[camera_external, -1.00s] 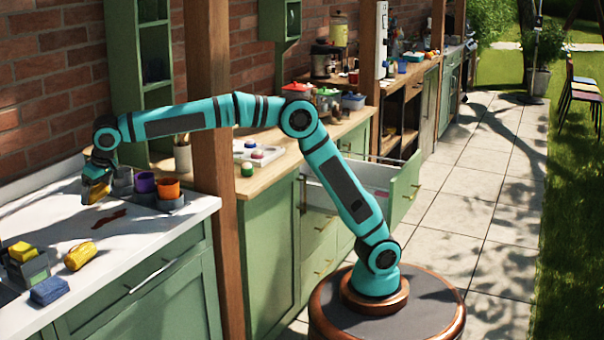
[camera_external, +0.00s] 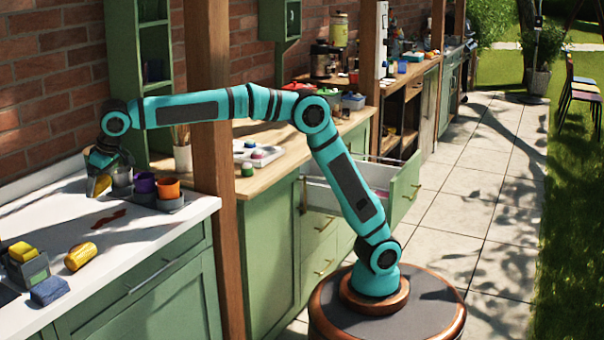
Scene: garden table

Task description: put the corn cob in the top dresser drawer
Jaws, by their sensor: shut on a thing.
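My gripper (camera_external: 100,178) is over the far part of the white counter, beside the cups, shut on a small yellowish thing (camera_external: 97,187). The fingers hide much of it, and I cannot tell for sure whether it is the corn cob. A yellow, rounded, cob-shaped thing (camera_external: 80,256) lies on the counter near its front edge, apart from my gripper. The green dresser's top drawer (camera_external: 405,188) is pulled open, with its white inside (camera_external: 350,176) partly showing. The dresser is to the right, beyond the wooden post.
Grey, purple (camera_external: 144,183) and orange (camera_external: 167,187) cups stand close right of my gripper. A grey caddy (camera_external: 28,270) with a yellow block and a blue block (camera_external: 49,291) are at the front left. A wooden post (camera_external: 212,130) rises between counter and dresser. A red-brown mark is on the counter.

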